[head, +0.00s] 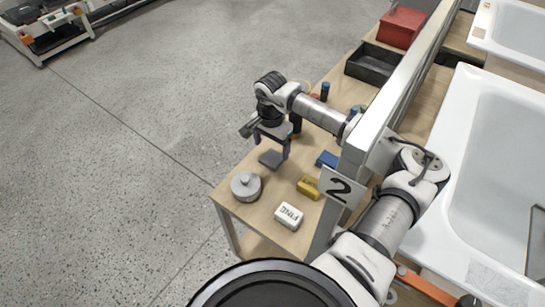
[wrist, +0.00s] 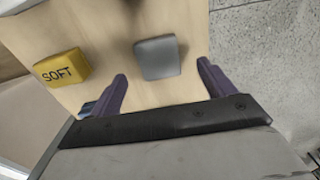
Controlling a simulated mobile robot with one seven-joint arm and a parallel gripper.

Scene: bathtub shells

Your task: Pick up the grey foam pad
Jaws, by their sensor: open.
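The grey foam pad (head: 270,158) lies flat on the wooden bench, near its left edge in the head view. In the wrist view the pad (wrist: 158,57) is a grey rounded square, ahead of and between my fingertips. My gripper (head: 270,145) is above the bench at the pad. Its two purple fingers (wrist: 163,72) are spread apart with nothing between them, and the pad lies beyond their tips.
A yellow SOFT block (head: 309,187), a white FINE block (head: 288,216), a round grey lidded container (head: 246,186) and a blue block (head: 327,160) stand nearby. A metal rail (head: 395,85) with a "2" sign (head: 340,188) runs along the right. A black tray (head: 373,64) and red bin (head: 401,27) are farther back.

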